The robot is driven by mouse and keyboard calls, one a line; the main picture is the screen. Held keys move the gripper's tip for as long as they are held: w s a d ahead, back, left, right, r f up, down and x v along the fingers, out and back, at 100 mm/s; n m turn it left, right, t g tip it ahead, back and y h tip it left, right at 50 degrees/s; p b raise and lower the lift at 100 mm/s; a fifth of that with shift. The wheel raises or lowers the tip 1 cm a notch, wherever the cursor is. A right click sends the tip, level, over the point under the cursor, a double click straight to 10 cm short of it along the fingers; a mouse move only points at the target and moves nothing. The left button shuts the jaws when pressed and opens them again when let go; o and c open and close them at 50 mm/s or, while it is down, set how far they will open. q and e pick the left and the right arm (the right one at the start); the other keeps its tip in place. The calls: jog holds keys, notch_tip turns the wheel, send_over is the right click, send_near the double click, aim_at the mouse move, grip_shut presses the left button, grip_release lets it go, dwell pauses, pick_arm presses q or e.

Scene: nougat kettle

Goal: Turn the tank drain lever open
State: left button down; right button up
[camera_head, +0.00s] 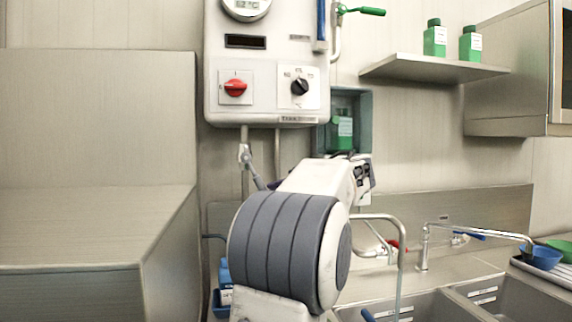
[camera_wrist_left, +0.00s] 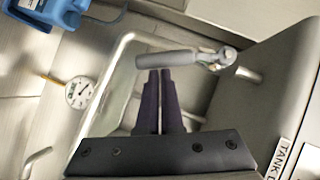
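The tank drain lever (camera_head: 255,170) hangs from a metal valve under the white wall panel. In the left wrist view the lever's grey handle (camera_wrist_left: 167,60) lies crosswise from its metal joint (camera_wrist_left: 222,58). My left gripper (camera_wrist_left: 160,74) has its two dark fingers close together with only a thin gap. Their tips are right at the handle, which crosses in front of them. I cannot tell whether they touch it. Nothing shows between the fingers. In the head view my arm hides most of this gripper. My right gripper is not in view.
The white control panel (camera_head: 265,75) is above the lever, with a red knob (camera_head: 235,88). A label (camera_wrist_left: 286,158) beginning "TANK D" is at right in the wrist view. A blue canister (camera_wrist_left: 50,12) and a round gauge (camera_wrist_left: 79,93) are at left. A sink (camera_head: 400,306) is at lower right.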

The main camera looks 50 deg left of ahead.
pick_arm(q)
jog(key=shift+s+a+f+m+g+y+b, duration=0.25)
jog(key=shift+s+f+m+y+b, duration=0.35)
jog(key=shift+b, duration=0.7)
jog(key=shift+s+a+f+m+g+y+b, duration=0.1)
jog(key=shift+s+a+f+m+y+b, duration=0.25)
jog(key=shift+s+m+b, duration=0.65)
jog(key=shift+s+a+f+m+g+y+b, duration=0.15)
jog(key=shift+a+f+m+y+b, duration=0.25)
jog(key=shift+b, duration=1.15)
jog(key=shift+d, duration=0.1)
jog(key=w+d, duration=0.3)
jog(key=d, duration=0.9)
jog(key=shift+w+d+b, duration=0.3)
jog(key=shift+w+b, duration=0.05)
jog(key=shift+b, duration=0.1)
jog(key=shift+f, duration=0.1)
